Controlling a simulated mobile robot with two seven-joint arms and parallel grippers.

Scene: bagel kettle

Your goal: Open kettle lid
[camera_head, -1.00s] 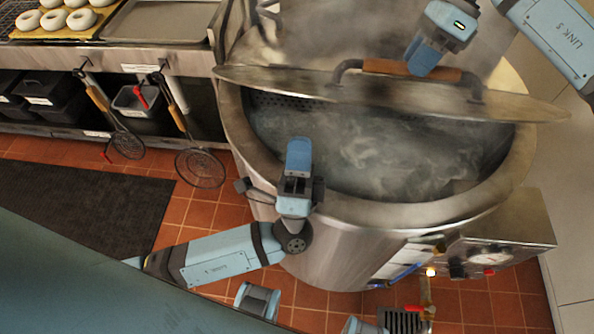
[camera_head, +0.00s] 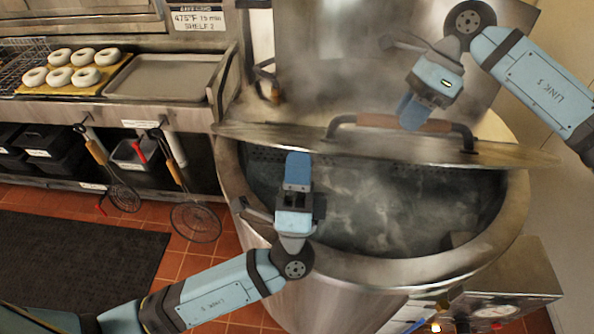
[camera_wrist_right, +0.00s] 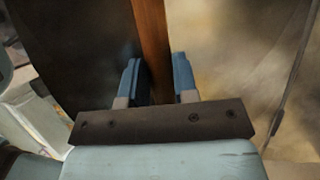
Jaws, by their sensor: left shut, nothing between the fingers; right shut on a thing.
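The kettle (camera_head: 225,185) is a large round steel vessel with steaming water (camera_head: 370,205) in it. Its steel lid (camera_head: 300,140) is raised and tilted at the back of the opening, with much of the water showing. My right gripper (camera_head: 412,115) is shut on the wooden lid handle (camera_head: 375,121). In the right wrist view the handle (camera_wrist_right: 152,40) runs between the fingers of the right gripper (camera_wrist_right: 160,82). My left gripper (camera_head: 298,160) is shut and empty, above the kettle's left rim.
A tray of several pale bagels (camera_head: 70,68) and an empty metal tray (camera_head: 160,78) rest on the counter at the left. Skimmers (camera_head: 195,222) hang from the counter's front. A dark mat (camera_head: 80,255) lies on the tiled floor. A control box (camera_head: 505,285) sticks out at the kettle's front right.

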